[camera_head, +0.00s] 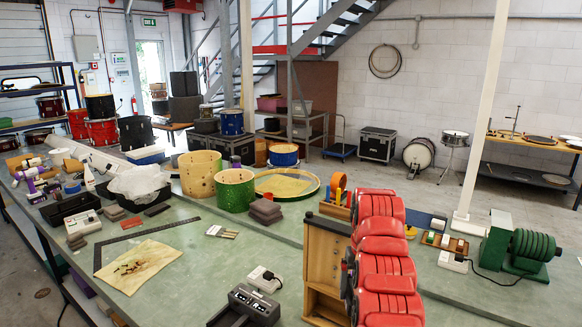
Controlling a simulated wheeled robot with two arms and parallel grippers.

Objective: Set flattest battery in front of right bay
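A dark grey charger-like device (252,303) with two lit display panels stands at the front edge of the bench, cut off by the bottom of the picture. Its bays are only partly visible. No object here can be clearly told as a battery, and I cannot tell any charge level.
The green bench top (205,255) has clear room mid-left.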

